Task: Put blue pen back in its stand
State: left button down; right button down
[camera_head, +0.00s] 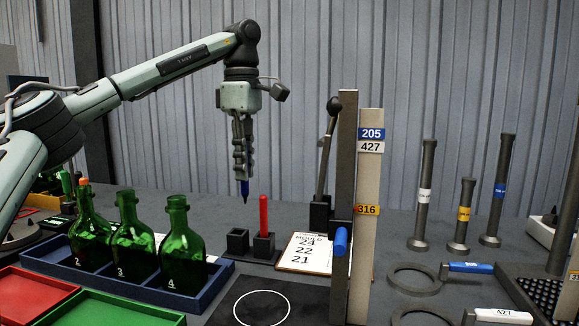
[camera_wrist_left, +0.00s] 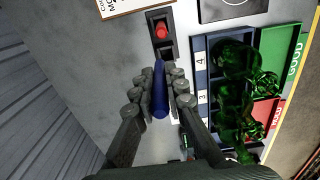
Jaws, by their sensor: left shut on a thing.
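My left gripper (camera_head: 243,172) is shut on the blue pen (camera_head: 244,190) and holds it tip down in the air. The blue pen (camera_wrist_left: 160,95) also shows between the fingers of my left gripper (camera_wrist_left: 159,80) in the left wrist view. The pen stand has two dark square holders. The left holder (camera_head: 238,242) looks empty and lies below the pen in the head view. The right holder (camera_head: 263,246) has a red pen (camera_head: 264,214) standing upright in it. The red pen (camera_wrist_left: 161,29) is seen from above in the left wrist view. My right gripper is not in view.
A blue tray (camera_head: 192,303) with several green bottles (camera_head: 183,247) stands left of the stand. A clipboard (camera_head: 305,262) lies to its right, beside a tall post (camera_head: 366,190) and a lever (camera_head: 328,145). A black mat with a white circle (camera_head: 262,284) lies in front.

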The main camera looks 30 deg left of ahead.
pick_arm(q)
jog(key=shift+s+a+f, duration=0.2)
jog(key=shift+s+f, duration=0.05)
jog(key=shift+f, duration=0.4)
jog(key=shift+s+a+f, duration=0.2)
jog(key=shift+s+f, duration=0.05)
jog(key=shift+f, duration=0.4)
jog(key=shift+s+a+f, duration=0.2)
jog(key=shift+s+f, duration=0.05)
jog(key=shift+f, duration=0.4)
jog(key=shift+f+b, duration=1.5)
jog(key=shift+f, duration=1.4)
jog(key=c, duration=1.5)
grip_release()
notch_tip(320, 180, up, 12)
